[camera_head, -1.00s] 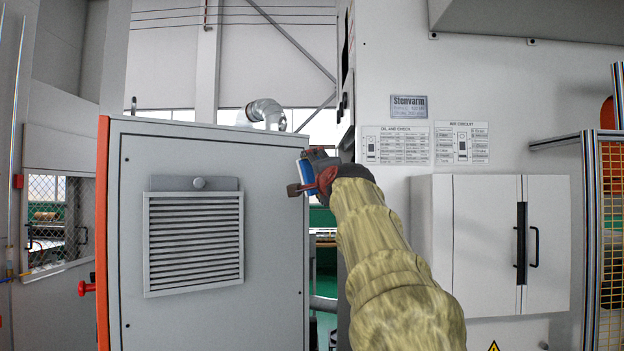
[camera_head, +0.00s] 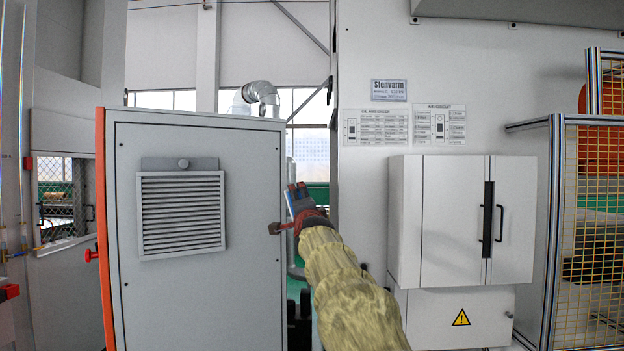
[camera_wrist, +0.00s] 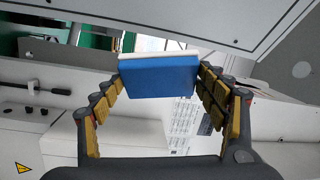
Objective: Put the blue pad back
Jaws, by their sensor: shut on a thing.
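My gripper (camera_wrist: 160,88) is shut on the blue pad (camera_wrist: 158,80), which sits between its yellow-lined fingers in the wrist view. The pad is a flat blue block with a white layer along its far edge. The foil tray named for the scene cannot be made out in these views.
A grey cabinet (camera_head: 200,285) with a louvred vent (camera_head: 181,213) stands to the left of my gripper. A white double-door wall cabinet (camera_head: 447,222) hangs to the right. A yellow mesh fence (camera_head: 598,240) stands at far right. A gap lies behind my gripper.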

